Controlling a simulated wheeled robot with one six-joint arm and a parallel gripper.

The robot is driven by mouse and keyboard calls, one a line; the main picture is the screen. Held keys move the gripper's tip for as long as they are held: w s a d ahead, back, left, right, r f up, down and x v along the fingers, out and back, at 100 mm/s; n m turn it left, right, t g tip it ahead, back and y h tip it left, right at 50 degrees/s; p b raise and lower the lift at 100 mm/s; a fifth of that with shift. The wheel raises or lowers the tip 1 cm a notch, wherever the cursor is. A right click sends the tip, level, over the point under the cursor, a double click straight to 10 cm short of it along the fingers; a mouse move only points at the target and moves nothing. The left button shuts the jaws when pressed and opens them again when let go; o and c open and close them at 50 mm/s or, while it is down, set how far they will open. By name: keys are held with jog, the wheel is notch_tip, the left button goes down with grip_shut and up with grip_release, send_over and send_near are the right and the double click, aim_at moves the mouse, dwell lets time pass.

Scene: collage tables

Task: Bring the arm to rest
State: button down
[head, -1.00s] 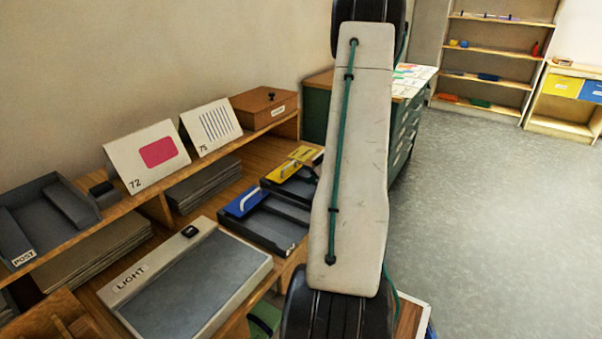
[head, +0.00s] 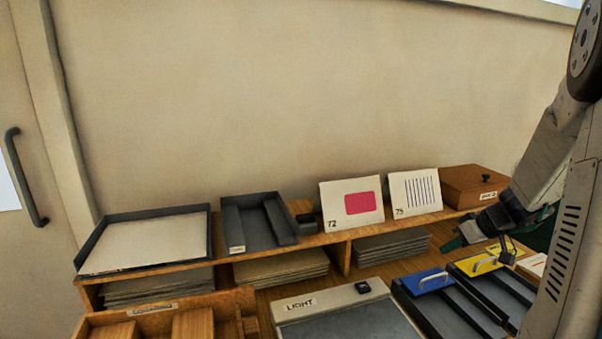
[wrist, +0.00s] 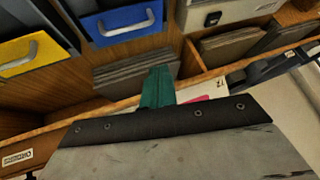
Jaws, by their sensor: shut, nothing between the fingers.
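My arm comes in from the right edge of the head view. My gripper (head: 456,243) has teal fingers and points left, in front of the stack of grey sheets under the shelf and above the blue and yellow trays. In the wrist view the teal fingertips (wrist: 157,86) are together with nothing between them, against the sheet stack behind. The gripper appears clear of the things around it, though its exact distance from the shelf is hard to tell.
The shelf (head: 300,243) bears card 72 (head: 336,219), card 75 (head: 398,207), a brown box (head: 462,188) and dark trays. Below are a light box (head: 340,315), a blue-fronted tray (head: 424,281) and a yellow-fronted tray (head: 478,264). The wall above is bare.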

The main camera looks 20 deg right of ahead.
jog(key=s+a+r+g, duration=0.2)
jog(key=a+r, duration=0.3)
jog(key=a, duration=0.6)
jog(key=s+a+r+g, duration=0.2)
jog(key=s+a+r, duration=0.15)
jog(key=a, duration=0.65)
jog(key=s+a+r+h, duration=0.1)
jog(key=s+a+r, duration=0.1)
jog(key=s+a, duration=0.3)
jog(key=s+a+r+m+g+h, duration=0.1)
jog(key=s+a, duration=0.3)
jog(key=s, duration=0.6)
jog(key=shift+s+a+r+h, duration=0.25)
jog(key=shift+a+r+h, duration=0.15)
jog(key=shift+h, duration=0.3)
